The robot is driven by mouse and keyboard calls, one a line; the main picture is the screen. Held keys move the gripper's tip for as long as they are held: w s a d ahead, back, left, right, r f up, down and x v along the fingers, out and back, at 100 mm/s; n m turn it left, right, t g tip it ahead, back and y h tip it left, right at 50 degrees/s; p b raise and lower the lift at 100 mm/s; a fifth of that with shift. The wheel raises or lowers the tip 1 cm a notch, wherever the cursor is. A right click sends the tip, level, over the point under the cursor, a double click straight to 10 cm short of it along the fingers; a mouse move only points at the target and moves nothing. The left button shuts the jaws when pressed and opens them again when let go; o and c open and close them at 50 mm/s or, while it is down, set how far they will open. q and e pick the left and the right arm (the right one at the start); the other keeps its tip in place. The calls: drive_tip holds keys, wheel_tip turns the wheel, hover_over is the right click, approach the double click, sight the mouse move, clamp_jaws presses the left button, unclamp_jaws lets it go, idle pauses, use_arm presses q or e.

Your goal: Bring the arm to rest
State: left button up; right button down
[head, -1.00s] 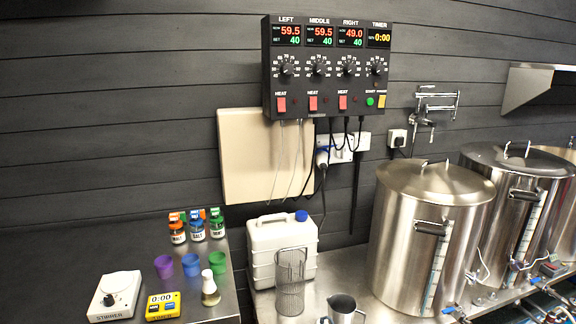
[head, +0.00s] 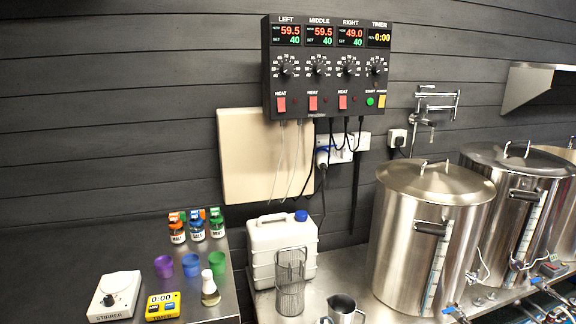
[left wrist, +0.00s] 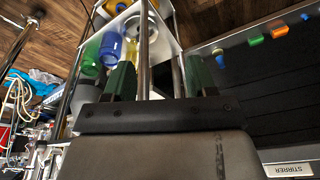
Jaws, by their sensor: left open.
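My left gripper (left wrist: 160,78) shows only in the left wrist view. Its two dark green fingers stand apart with nothing held between them. Neither arm shows in the head view, and my right gripper is in neither view.
In the head view a stirrer (head: 115,296), a yellow timer (head: 163,306) and small bottles stand on the left bench. A white jug (head: 283,250) and a steel kettle (head: 428,240) stand to the right. The left wrist view shows a green bottle (left wrist: 92,55) and a blue bottle (left wrist: 111,48) beyond the fingers.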

use_arm(q)
drive_tip(key=s+f, duration=0.3)
drive_tip(key=f, duration=0.5)
drive_tip(key=s+f, duration=0.2)
drive_tip(key=f, duration=0.6)
drive_tip(key=s+a+f+g, duration=0.1)
drive_tip(key=s+a+f, duration=0.2)
drive_tip(key=s+f, duration=0.8)
drive_tip(key=s, duration=0.2)
drive_tip(key=shift+s+f+g, duration=0.2)
drive_tip(key=shift+s+g, duration=0.2)
drive_tip(key=shift+a, duration=0.1)
